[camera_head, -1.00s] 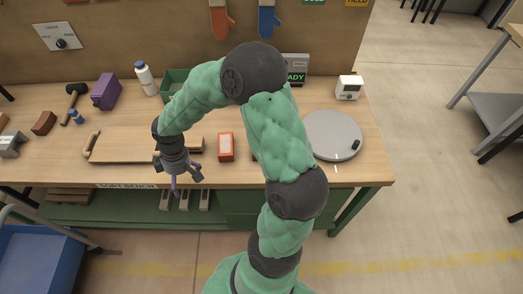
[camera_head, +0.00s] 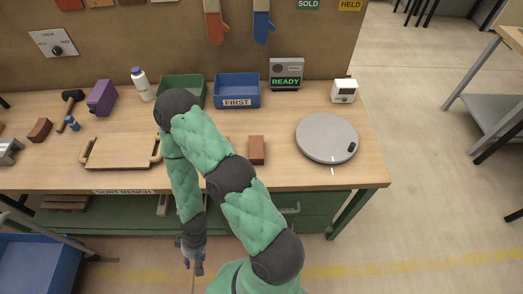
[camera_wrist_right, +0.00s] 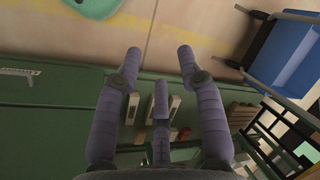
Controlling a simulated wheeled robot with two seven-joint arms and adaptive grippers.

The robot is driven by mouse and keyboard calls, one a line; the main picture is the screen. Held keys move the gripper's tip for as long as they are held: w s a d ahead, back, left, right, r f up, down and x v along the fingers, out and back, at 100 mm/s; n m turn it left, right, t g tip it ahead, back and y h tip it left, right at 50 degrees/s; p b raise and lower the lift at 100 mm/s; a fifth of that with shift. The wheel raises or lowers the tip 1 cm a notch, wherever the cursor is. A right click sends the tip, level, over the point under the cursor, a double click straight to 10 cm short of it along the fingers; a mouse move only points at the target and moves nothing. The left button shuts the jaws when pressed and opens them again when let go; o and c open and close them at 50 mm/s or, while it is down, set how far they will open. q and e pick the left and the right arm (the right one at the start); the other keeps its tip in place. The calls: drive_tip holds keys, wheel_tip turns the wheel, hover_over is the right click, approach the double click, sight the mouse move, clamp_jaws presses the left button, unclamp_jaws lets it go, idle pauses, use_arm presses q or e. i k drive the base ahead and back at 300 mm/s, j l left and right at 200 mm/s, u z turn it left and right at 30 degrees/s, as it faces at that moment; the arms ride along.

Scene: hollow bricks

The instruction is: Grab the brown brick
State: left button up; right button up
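A brown brick (camera_head: 257,150) lies on the wooden bench top, right of my right arm and left of the round grey plate. A second brown block (camera_head: 40,130) lies at the left of the bench. My right gripper (camera_head: 193,262) hangs low in front of the bench, below the bench top and well apart from both. In the right wrist view its purple fingers (camera_wrist_right: 160,62) are spread with nothing between them. My right arm hides the bench left of the nearer brick, where only a sliver of reddish colour shows. My left gripper is not in view.
The bench (camera_head: 370,165) also bears a wooden tray (camera_head: 120,152), a purple block (camera_head: 102,97), a white bottle (camera_head: 142,84), a green bin (camera_head: 182,84), a blue bin (camera_head: 237,89) marked FIRST and a round grey plate (camera_head: 326,138). A blue cart (camera_head: 40,262) stands lower left.

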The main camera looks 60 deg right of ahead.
sight(256, 150)
drive_tip(key=k+z, duration=0.1)
drive_tip(key=z, duration=1.9)
